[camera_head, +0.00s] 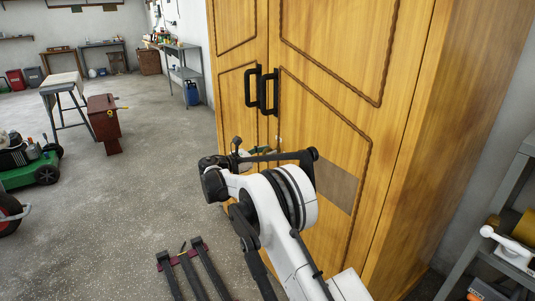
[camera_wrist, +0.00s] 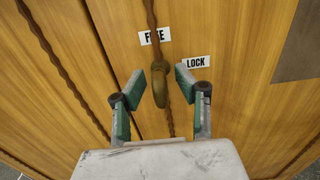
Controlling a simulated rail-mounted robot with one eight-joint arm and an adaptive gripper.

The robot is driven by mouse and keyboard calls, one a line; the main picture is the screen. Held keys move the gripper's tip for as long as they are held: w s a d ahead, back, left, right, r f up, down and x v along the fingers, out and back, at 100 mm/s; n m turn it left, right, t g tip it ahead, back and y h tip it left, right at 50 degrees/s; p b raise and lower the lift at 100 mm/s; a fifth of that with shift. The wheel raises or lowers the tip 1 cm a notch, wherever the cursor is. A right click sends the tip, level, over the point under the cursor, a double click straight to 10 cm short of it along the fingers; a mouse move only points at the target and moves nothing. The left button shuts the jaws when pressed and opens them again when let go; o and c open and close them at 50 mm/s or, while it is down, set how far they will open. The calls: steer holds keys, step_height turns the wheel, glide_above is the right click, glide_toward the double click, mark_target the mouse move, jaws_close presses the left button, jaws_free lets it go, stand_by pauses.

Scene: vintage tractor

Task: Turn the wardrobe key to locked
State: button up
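The wooden wardrobe (camera_head: 330,85) has two doors with black handles (camera_head: 268,95). In the wrist view, a dull brass-coloured key (camera_wrist: 157,94) sits at a round fitting on the wardrobe front. Its grip points down in the picture. A white FREE label (camera_wrist: 154,36) is above the key and a LOCK label (camera_wrist: 196,62) is to its upper right. My gripper (camera_wrist: 160,82) is open, with one green-padded finger on each side of the key. A gap shows on both sides of the key. In the head view my arm hides the key.
A grey shelf unit (camera_head: 490,225) with tools stands close on the right. A red stand (camera_head: 104,120) and a green mower (camera_head: 35,172) are on the left. The concrete floor (camera_head: 165,150) between them and the wardrobe is mostly clear.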

jaws_close()
steer(key=shift+m, duration=0.3)
steer(key=m, duration=0.3)
steer(key=shift+d+m+b, duration=0.1)
steer(key=shift+m+b, duration=0.2)
steer(key=m, duration=0.4)
steer(key=shift+s+f, duration=0.1)
steer(key=shift+s, duration=0.05)
steer(key=m, duration=0.5)
steer(key=shift+b, duration=0.35)
steer(key=shift+d+f+m, duration=0.1)
steer(key=shift+m, duration=2.2)
